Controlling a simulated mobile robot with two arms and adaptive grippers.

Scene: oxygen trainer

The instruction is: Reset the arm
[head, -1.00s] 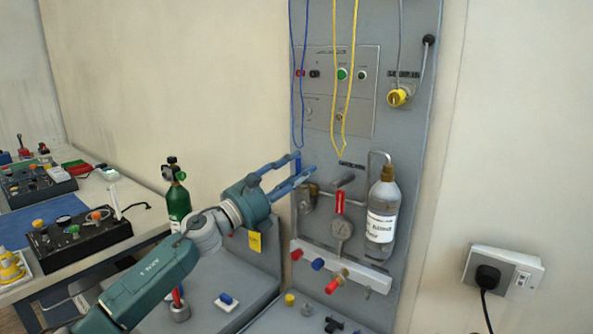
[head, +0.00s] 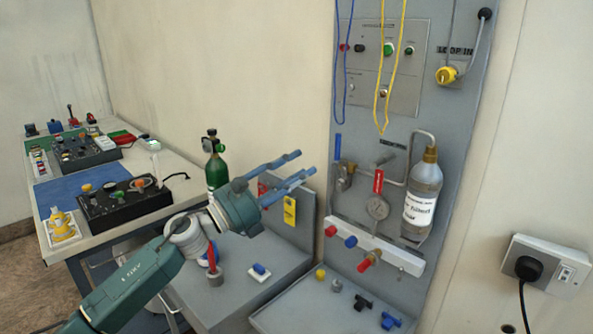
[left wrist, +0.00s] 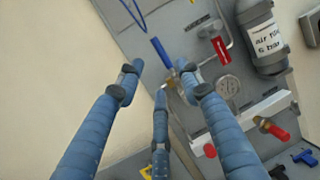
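My left gripper (head: 290,172) is raised in front of the grey oxygen panel (head: 310,190). Its blue fingers are spread apart with nothing between them. In the left wrist view, the open fingers (left wrist: 160,80) frame the blue-handled valve (left wrist: 162,52) and part of the panel, with a visible gap to it. The blue handle also shows in the head view (head: 337,147), to the right of the fingertips. My right gripper is in neither view.
A grey bottle (head: 424,190), a gauge (head: 377,207) and a white manifold (head: 400,260) with coloured knobs are on the panel. A green cylinder (head: 216,168) stands behind my left gripper. Small fittings (head: 362,302) lie on the lower shelf. A bench (head: 100,235) with control boxes is at left.

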